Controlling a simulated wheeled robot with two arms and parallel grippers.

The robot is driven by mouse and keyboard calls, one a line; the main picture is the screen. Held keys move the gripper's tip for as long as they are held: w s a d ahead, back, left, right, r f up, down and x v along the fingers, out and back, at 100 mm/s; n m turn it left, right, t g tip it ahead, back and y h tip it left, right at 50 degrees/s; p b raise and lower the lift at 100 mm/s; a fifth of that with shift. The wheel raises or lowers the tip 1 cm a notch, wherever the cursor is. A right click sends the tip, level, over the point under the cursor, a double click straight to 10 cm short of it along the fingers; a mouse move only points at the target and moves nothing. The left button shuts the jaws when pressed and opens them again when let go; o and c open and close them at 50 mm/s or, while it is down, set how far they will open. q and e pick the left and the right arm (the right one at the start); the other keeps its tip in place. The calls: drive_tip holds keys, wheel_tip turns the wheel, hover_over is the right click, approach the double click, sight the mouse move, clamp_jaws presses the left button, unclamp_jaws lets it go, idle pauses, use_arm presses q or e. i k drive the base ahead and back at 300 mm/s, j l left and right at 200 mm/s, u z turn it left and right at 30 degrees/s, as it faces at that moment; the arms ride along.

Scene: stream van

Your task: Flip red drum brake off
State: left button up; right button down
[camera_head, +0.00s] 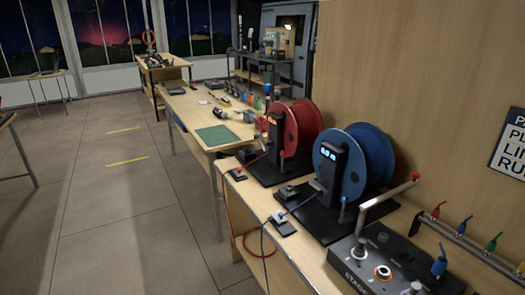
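The red drum (305,124) is a cable reel standing on a black base on the right-hand workbench. A red cable (229,215) runs from the red drum's side down past the bench's front edge. Neither of my grippers is in view.
A blue drum (364,155) with its own display stands nearer, beside the red one. A grey control box (385,265) with a long handle is at the near right. A green mat (217,135) lies on the farther table. The floor left of the bench is clear.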

sight(282, 153)
drive_tip(key=i+j+u, duration=0.1)
drive_tip(key=i+j, duration=0.65)
drive_tip(key=j, duration=0.2)
drive_tip(key=i+j+u, duration=0.1)
drive_tip(key=i+j, duration=0.65)
drive_tip(key=j, duration=0.1)
